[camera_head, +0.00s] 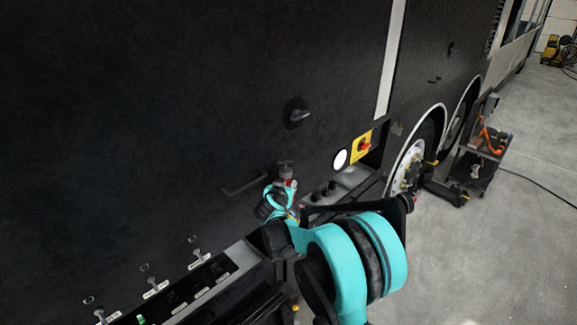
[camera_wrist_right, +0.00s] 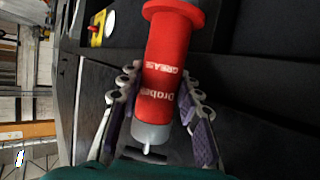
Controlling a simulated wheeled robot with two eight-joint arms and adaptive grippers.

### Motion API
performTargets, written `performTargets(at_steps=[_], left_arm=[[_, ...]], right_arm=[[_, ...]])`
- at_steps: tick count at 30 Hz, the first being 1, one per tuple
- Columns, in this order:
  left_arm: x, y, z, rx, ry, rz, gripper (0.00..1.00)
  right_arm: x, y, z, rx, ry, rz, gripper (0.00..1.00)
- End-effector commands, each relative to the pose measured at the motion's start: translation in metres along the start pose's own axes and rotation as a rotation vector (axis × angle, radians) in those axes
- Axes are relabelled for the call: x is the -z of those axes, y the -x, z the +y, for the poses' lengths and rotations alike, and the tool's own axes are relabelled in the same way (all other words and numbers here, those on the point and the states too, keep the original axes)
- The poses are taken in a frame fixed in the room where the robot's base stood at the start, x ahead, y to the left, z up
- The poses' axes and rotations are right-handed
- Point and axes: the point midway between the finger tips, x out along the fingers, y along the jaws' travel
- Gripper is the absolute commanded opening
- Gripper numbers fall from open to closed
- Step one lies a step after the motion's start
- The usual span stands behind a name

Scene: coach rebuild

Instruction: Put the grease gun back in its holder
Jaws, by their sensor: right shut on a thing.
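The grease gun (camera_wrist_right: 165,60) is a red cylinder with white lettering and a grey end cap with a small nozzle, seen large in the right wrist view. My right gripper (camera_wrist_right: 158,110) is shut on it, with one finger on each side of the body. In the head view only a small red and grey part of the gun (camera_head: 288,175) shows above my right gripper (camera_head: 280,195), close to the dark panel. My teal right arm hides what lies below and behind it. I cannot pick out the holder for certain. My left gripper is not in view.
A ledge with labelled slots and pegs (camera_head: 155,289) runs along the coach's lower side. A black bar handle (camera_head: 244,185), a knob (camera_head: 297,115) and a yellow-red switch (camera_head: 362,146) sit on the panel.

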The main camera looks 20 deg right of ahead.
Motion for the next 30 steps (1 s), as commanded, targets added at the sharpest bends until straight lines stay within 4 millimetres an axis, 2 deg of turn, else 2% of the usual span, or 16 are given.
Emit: performTargets(at_steps=[3,8,30], left_arm=[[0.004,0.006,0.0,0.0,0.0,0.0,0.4],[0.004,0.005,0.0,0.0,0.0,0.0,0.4],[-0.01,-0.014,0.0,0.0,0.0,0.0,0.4]], right_arm=[[0.012,0.001,0.002,-0.015,-0.005,0.001,0.0],[0.013,-0.001,0.003,-0.021,-0.007,0.001,0.0],[-0.027,-0.017,0.003,-0.02,-0.007,0.0,0.0]])
